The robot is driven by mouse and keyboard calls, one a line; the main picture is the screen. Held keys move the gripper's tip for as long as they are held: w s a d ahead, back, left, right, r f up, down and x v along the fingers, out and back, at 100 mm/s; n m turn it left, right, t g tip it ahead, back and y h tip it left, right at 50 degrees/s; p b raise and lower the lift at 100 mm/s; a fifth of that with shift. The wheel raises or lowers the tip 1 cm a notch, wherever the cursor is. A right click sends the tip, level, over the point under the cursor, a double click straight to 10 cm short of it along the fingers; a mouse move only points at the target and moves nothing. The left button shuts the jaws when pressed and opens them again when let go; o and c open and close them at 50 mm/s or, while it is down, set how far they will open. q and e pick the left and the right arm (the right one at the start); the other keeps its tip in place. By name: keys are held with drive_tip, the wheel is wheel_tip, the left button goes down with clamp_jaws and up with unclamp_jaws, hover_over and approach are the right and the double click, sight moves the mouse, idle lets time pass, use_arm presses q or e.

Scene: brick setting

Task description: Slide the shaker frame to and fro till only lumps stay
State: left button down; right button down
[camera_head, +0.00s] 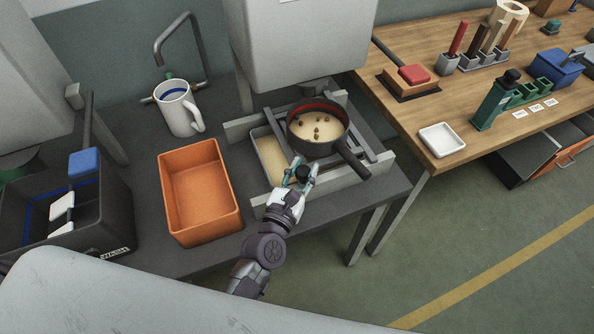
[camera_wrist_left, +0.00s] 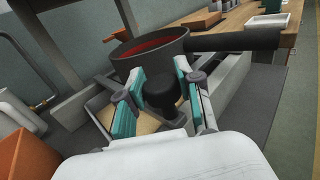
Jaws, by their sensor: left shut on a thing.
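The shaker frame (camera_head: 353,133) sits on rails on the grey bench. A dark round pan-like sieve (camera_head: 318,143) with a red inner band rests in it, holding pale sand and several brown lumps. Its dark handle (camera_head: 352,159) points to the lower right. A tray with pale sand (camera_head: 268,153) shows beneath, at the left. My left gripper (camera_head: 301,172) is shut on a black knob at the front of the frame. In the left wrist view the black knob (camera_wrist_left: 159,90) stands between the teal finger pads. My right gripper is not in view.
An empty orange bin (camera_head: 201,195) stands left of the frame. A white jug (camera_head: 178,108) stands behind it, and a dark caddy (camera_head: 88,215) is at the far left. A wooden table (camera_head: 450,100) with tools and a white dish (camera_head: 442,139) is at the right.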

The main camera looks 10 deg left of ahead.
use_arm(q)
drive_tip(key=c, duration=0.7)
unclamp_jaws()
drive_tip(key=shift+c, duration=0.2)
drive_tip(key=s+a, duration=0.2)
drive_tip(key=s, duration=1)
drive_tip(key=shift+a, duration=0.15)
drive_tip(key=shift+w, duration=0.1)
